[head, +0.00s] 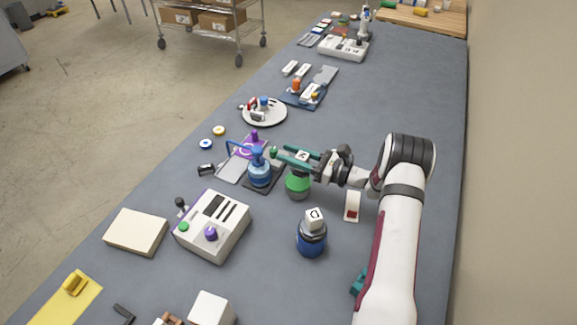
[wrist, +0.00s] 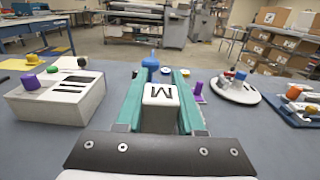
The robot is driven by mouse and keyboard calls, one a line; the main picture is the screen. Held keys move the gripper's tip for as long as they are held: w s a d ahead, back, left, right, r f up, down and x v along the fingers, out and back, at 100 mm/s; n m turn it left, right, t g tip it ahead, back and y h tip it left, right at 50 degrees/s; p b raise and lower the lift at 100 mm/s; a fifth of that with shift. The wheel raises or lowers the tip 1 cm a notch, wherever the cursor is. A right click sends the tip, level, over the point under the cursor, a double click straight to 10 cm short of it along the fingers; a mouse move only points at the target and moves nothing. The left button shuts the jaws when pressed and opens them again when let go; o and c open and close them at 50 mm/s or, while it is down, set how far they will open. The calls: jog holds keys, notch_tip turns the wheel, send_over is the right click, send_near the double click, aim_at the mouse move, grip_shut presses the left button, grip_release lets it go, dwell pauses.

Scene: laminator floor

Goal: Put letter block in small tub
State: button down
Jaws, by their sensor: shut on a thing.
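My gripper (head: 290,156) has teal fingers shut on a white letter block (head: 303,155). In the wrist view the block (wrist: 160,96) sits between the fingers, its dark letter, which looks like an M, facing up. In the head view, the gripper and block are over a green container (head: 298,185), whose top is partly hidden by them. I cannot tell whether the block touches it, or which container is the small tub. A second white letter block (head: 314,216) rests on top of a blue jar (head: 311,243), nearer the camera.
A blue spray bottle (head: 259,172) stands just left of the green container. A white control box (head: 212,228) is to the front left. A white plate (head: 264,113) with small items is farther back.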

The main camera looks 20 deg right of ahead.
jog(key=shift+w+a+f, duration=0.1)
jog(key=shift+a+f, duration=0.05)
jog(key=shift+f, duration=0.6)
jog(key=shift+w+a+f, duration=0.1)
jog(key=shift+w+f, duration=0.05)
jog(key=shift+f, duration=0.6)
jog(key=shift+w+a+f, duration=0.1)
jog(key=shift+a+f, duration=0.05)
jog(key=shift+f, duration=0.6)
jog(key=c, duration=0.5)
grip_release()
jog(key=shift+f, duration=0.15)
